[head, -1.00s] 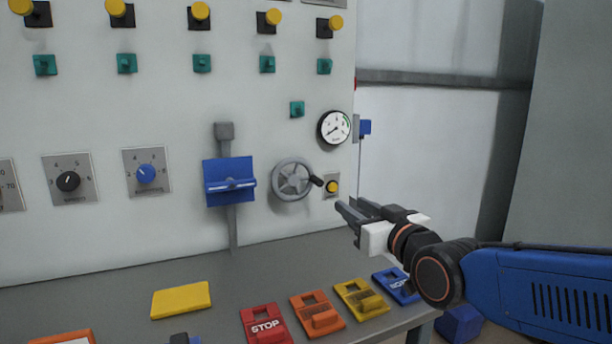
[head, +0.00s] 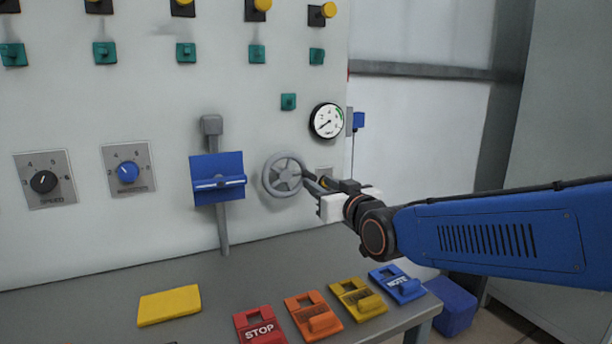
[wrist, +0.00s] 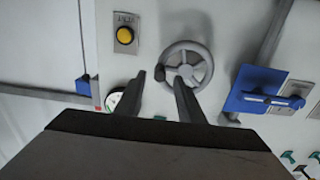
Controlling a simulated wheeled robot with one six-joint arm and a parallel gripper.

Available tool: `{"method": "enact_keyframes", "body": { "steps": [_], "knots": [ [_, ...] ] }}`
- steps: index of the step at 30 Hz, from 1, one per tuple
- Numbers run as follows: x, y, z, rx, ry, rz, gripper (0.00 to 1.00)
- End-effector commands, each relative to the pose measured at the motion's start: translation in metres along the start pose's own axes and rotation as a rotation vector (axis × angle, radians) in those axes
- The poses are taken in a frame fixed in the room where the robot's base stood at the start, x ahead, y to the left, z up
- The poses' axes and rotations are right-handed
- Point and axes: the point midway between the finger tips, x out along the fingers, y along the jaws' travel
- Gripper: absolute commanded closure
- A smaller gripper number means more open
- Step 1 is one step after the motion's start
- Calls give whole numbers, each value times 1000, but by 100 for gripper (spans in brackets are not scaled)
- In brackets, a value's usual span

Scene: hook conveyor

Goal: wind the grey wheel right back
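The grey wheel (head: 284,176) is mounted on the light panel, right of the blue lever. In the wrist view the wheel (wrist: 189,68) shows its spokes, and its dark handle knob (wrist: 160,73) is on the rim's left side. My gripper (head: 314,181) is at the wheel's right side, fingers pointing to the panel. In the wrist view my gripper (wrist: 159,77) is open, with the knob appearing between the two fingertips. I cannot tell whether a finger touches it. In the head view the fingers hide most of the knob.
A round gauge (head: 327,121) is above right of the wheel. A yellow button (wrist: 125,35) is close by. A blue lever (head: 218,181) stands to the left. The grey shelf (head: 235,278) below carries coloured tags, including a red STOP tag (head: 259,327).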

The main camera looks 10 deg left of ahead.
Motion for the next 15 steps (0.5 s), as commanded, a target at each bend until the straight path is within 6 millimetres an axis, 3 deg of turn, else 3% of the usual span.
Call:
{"method": "enact_keyframes", "body": {
  "steps": [15],
  "knots": [
    [74,0,1,0,-1,0,65]
  ]
}}
